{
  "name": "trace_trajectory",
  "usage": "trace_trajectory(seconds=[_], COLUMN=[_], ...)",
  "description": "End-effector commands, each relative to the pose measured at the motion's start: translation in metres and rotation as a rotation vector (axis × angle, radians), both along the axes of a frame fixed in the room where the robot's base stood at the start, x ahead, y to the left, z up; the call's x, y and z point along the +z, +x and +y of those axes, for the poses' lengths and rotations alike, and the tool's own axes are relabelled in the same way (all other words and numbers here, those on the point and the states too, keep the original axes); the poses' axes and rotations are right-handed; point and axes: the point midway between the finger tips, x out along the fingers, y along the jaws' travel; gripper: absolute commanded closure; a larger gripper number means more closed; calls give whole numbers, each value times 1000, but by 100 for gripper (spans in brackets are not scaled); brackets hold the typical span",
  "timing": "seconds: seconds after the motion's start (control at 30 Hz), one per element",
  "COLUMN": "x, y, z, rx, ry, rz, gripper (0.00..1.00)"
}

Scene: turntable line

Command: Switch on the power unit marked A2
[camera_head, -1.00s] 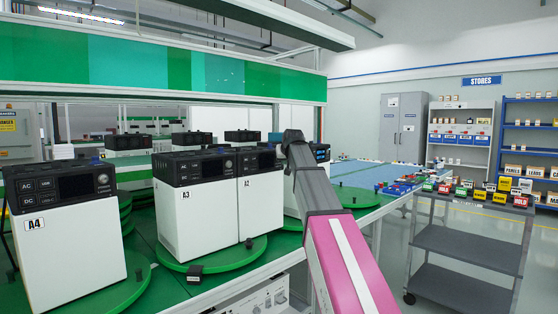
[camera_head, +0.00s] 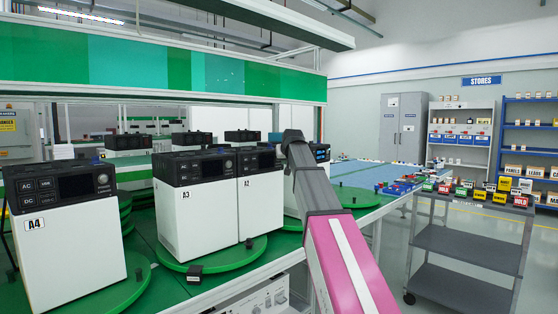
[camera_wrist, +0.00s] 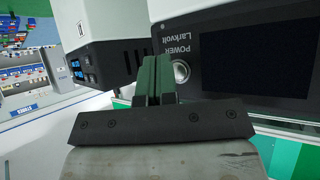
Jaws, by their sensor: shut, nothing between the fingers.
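The power unit A2 (camera_head: 262,205) is a white box with a black top section, standing on a green turntable close against the unit A3 (camera_head: 207,215). In the wrist view a unit's black front panel (camera_wrist: 215,35) fills the upper right, with a dark screen (camera_wrist: 270,60) and a round silver button (camera_wrist: 182,71) under the word POWER. My gripper (camera_wrist: 156,62) is shut and empty, its green fingers pointing at the panel just left of the button. I cannot tell whether they touch it. My gripper is hidden in the head view.
A unit with lit blue digits (camera_wrist: 85,68) stands close on the left in the wrist view. Unit A4 (camera_head: 75,245) stands on another turntable at front left. A grey trolley (camera_head: 465,245) is at the right, with open floor around it.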

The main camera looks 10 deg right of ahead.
Motion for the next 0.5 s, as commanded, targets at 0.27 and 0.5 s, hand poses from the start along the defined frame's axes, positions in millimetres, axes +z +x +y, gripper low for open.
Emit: trace_trajectory(seconds=[0.27,0.5], x=[0,0], y=[6,6], z=[4,4], rx=[0,0], ry=[0,0], rz=[0,0], gripper=[100,100])
